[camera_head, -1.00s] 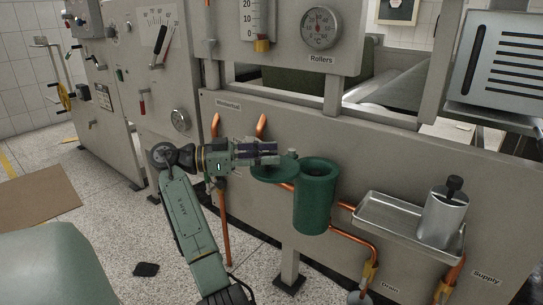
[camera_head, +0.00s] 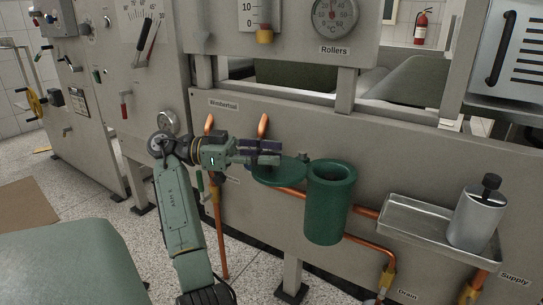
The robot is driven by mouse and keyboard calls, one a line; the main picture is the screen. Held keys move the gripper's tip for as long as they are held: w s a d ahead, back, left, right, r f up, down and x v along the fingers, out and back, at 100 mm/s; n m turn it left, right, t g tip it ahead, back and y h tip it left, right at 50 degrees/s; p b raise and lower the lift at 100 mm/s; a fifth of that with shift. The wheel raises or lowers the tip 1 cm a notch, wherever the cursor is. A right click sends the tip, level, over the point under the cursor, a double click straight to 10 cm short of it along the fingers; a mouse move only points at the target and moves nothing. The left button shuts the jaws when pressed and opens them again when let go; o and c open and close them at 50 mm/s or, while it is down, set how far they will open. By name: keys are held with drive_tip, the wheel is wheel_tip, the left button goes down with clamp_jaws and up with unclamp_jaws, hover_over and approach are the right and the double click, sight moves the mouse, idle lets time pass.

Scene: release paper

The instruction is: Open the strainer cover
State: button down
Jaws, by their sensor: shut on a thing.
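The strainer is a dark green upright cylinder (camera_head: 327,209) on the copper piping, and its round top is uncovered. Its flat green cover (camera_head: 283,177) lies out to the left of the rim, roughly level with it. My gripper (camera_head: 268,153) reaches in from the left, just above the cover, with its fingers pointing right. It is shut on the cover, but the fingers hide the exact place of the grip.
A metal tray (camera_head: 405,241) with a silver canister (camera_head: 476,217) stands to the right. Copper pipes (camera_head: 217,235) run beside and below the strainer. The grey machine panel (camera_head: 390,155) is close behind.

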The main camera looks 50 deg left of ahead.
sight(268, 154)
drive_tip(key=shift+w+a+f+g, duration=0.1)
drive_tip(key=shift+g, duration=0.2)
idle(0.4)
drive_tip(key=c, duration=1.2)
unclamp_jaws()
wheel_tip(268, 154, up, 10)
